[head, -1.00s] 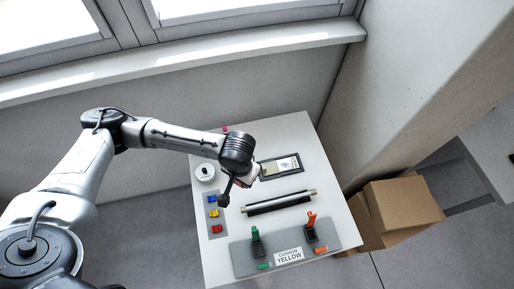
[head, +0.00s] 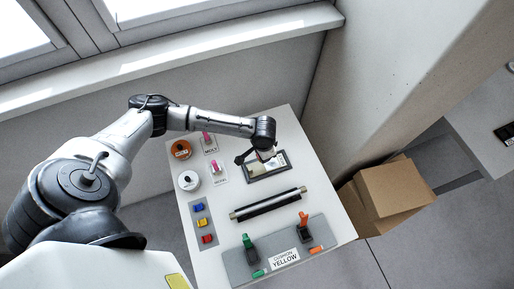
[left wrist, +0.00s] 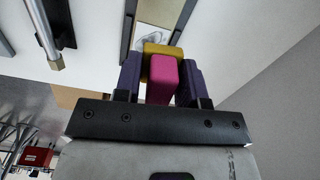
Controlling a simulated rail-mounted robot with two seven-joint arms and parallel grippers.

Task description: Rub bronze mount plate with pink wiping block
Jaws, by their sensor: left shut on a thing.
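My left gripper (left wrist: 161,82) is shut on a pink wiping block (left wrist: 162,78). A mustard-yellow piece shows just beyond the block; I cannot tell whether it belongs to it. In the head view my left gripper (head: 265,155) is over the dark-framed plate (head: 249,172) at the back of the table and hides part of it. A tan surface (left wrist: 162,12), probably the bronze mount plate, shows between dark rails past the block, with a whitish patch near it. I cannot tell whether the block touches it. My right gripper is not in view.
A dark roller bar (head: 268,204) lies in front of the framed plate. A grey fixture (head: 238,268) with green and orange clamps stands at the front. Blue, yellow and red blocks, an orange pot (head: 181,149), a white pot (head: 188,181) and two pink items sit left. Cardboard boxes (head: 390,190) stand right.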

